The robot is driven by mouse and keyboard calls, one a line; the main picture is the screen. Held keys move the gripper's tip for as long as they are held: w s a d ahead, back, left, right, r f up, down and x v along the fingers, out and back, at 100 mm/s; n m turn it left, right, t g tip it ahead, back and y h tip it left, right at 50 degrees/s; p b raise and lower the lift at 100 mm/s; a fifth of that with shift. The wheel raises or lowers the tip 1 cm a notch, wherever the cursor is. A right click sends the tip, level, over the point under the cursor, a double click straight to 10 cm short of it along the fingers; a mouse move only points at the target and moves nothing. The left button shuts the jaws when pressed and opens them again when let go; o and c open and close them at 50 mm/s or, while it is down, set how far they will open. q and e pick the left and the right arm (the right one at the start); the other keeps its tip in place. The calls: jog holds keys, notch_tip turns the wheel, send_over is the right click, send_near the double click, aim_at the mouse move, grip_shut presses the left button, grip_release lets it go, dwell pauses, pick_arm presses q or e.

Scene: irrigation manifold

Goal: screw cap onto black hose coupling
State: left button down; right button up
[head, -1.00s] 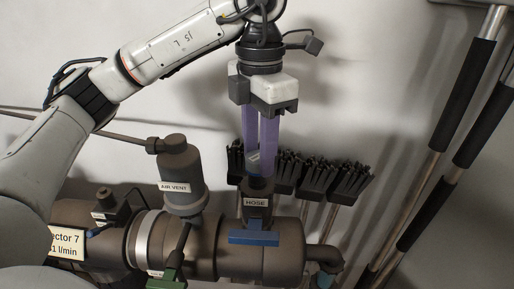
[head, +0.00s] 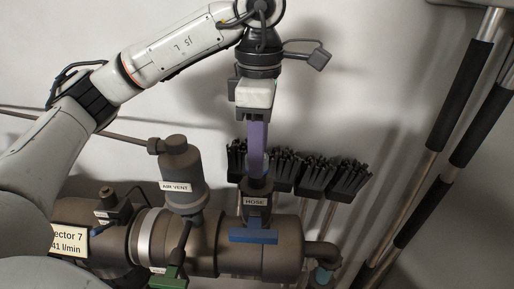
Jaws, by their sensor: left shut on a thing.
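The black hose coupling (head: 257,202) stands upright on the brown manifold pipe and bears a HOSE label. My left gripper (head: 258,178) points straight down over it, with its purple fingers seen edge-on. The fingers end at the top of the coupling and are shut on the cap there. The cap itself is mostly hidden behind the fingers and is hard to tell from the dark coupling. I cannot tell whether its thread is engaged. My right gripper is not in view.
A blue valve handle (head: 254,237) sits just below the coupling. The AIR VENT canister (head: 178,166) stands to the left, with a green handle (head: 168,278) below it. Several black brushes (head: 315,174) hang close behind on the right. Long-handled tools lean at far right.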

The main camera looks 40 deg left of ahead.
pick_arm(q)
jog(key=shift+d+m, duration=0.35)
jog(key=shift+m, duration=0.55)
jog(key=m, duration=0.3)
jog(key=shift+s+m+p, duration=0.1)
jog(key=shift+m+p, duration=0.2)
jog(key=shift+p, duration=0.05)
jog(key=shift+m, duration=0.5)
jog(key=m, duration=0.4)
jog(key=shift+a+m, duration=0.15)
jog(key=shift+m, duration=0.15)
